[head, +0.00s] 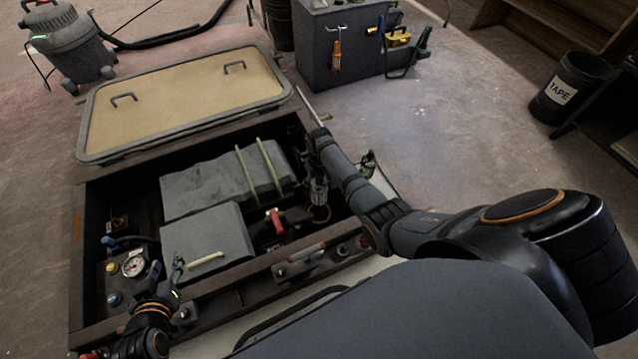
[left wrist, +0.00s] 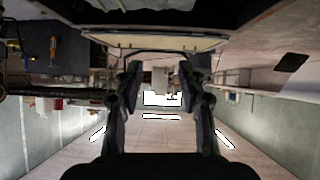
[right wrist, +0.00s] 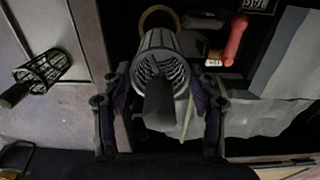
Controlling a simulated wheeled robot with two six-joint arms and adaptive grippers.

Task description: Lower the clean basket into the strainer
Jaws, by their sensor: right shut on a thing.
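My right gripper (right wrist: 160,100) is shut on the dark handle of the clean basket (right wrist: 178,45), a grey mesh cylinder. The basket points away from the wrist, toward the round bronze-coloured rim of the strainer (right wrist: 146,20). In the head view the basket (head: 318,188) hangs just above the strainer (head: 320,214) at the right side of the bay; I cannot tell if they touch. The strainer's inside is hidden. My left gripper (head: 172,284) is at the near left of the bay; its fingers show apart and empty in the left wrist view (left wrist: 158,80).
A second, greenish dirty-looking basket (right wrist: 42,70) lies outside the bay, at left in the right wrist view. A red valve handle (head: 275,221) is left of the strainer. Grey boxes (head: 207,240) fill the bay's middle. The open hatch lid (head: 190,98) lies behind.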

